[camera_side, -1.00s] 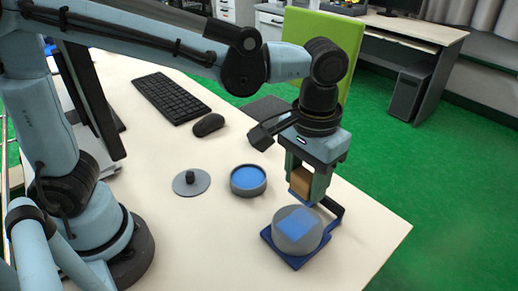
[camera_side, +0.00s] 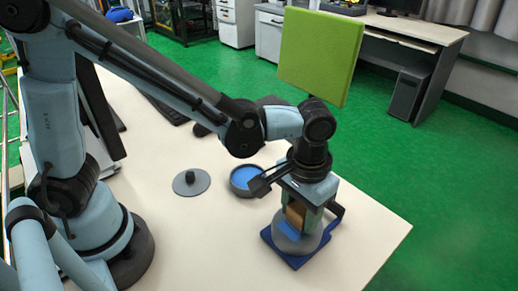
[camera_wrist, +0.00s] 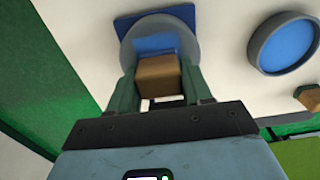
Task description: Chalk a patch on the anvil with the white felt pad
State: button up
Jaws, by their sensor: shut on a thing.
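My gripper (camera_side: 296,226) is shut on a brown block (camera_side: 295,213), which also shows between the fingers in the wrist view (camera_wrist: 158,76). No white felt face is visible; the block's underside is hidden. The block is low over the round grey anvil (camera_side: 300,247), at its top or very close to it; I cannot tell whether they touch. A blue patch (camera_side: 289,229) shows on the anvil's top beside the block, and in the wrist view (camera_wrist: 155,43). The anvil stands on a dark blue base (camera_side: 290,262).
A round grey dish with blue contents (camera_side: 243,181) stands left of and behind the anvil, partly hidden by my gripper. A mouse and keyboard are behind. The table front is clear.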

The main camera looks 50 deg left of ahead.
jog(key=w, duration=0.4)
jog(key=s, duration=0.4)
jog(key=shift+r, duration=4.1)
